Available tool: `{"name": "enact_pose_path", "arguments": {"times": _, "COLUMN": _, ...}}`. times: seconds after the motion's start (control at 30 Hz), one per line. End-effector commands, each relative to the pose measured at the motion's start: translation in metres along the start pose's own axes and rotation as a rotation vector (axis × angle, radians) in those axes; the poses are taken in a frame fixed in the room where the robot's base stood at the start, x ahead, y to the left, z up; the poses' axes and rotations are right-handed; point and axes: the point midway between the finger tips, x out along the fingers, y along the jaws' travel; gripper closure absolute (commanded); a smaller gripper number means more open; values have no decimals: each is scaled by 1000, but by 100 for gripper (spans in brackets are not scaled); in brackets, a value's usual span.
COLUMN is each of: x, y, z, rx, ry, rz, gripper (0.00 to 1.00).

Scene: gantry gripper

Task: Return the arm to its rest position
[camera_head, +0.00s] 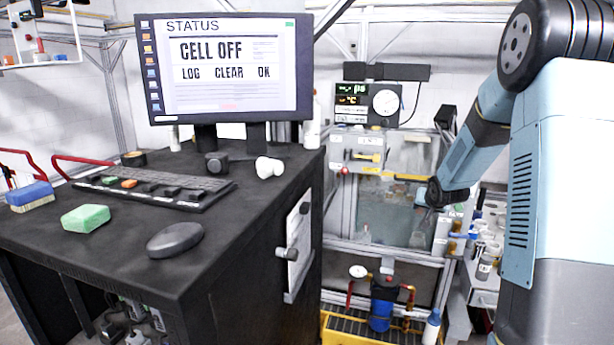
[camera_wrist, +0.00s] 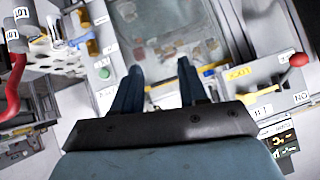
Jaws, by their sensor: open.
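My arm (camera_head: 478,135) reaches in from the right in the head view, its wrist bent toward the glass-fronted cell (camera_head: 392,205). My gripper (camera_wrist: 162,85) is in the wrist view, its two dark fingers apart with nothing between them. Beyond the fingers, the cell window (camera_wrist: 170,30) shows blurred items behind it. In the head view the fingers are too small and dark to make out. I cannot tell how far they are from the cell front.
A black desk (camera_head: 110,260) with a monitor (camera_head: 225,68), keyboard (camera_head: 155,188) and green sponge (camera_head: 85,218) stands at the left. A blue filter unit (camera_head: 382,305) stands below the cell. A red-knobbed lever (camera_wrist: 298,60) and a red hose (camera_wrist: 12,90) flank the gripper.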

Motion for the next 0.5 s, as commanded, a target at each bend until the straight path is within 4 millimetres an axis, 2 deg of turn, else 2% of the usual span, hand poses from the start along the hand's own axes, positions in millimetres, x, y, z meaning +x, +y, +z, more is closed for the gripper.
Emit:
{"name": "enact_pose_path", "arguments": {"times": 0.03, "x": -17, "y": -7, "z": -4, "rx": -16, "ry": -5, "rz": 7, "gripper": 57}}
{"name": "enact_pose_path", "arguments": {"times": 0.2, "x": -70, "y": -21, "z": -8, "rx": -62, "ry": -40, "rz": 39, "gripper": 57}}
{"name": "enact_pose_path", "arguments": {"times": 0.5, "x": -165, "y": -43, "z": 1, "rx": -131, "ry": -109, "rz": 77, "gripper": 57}}
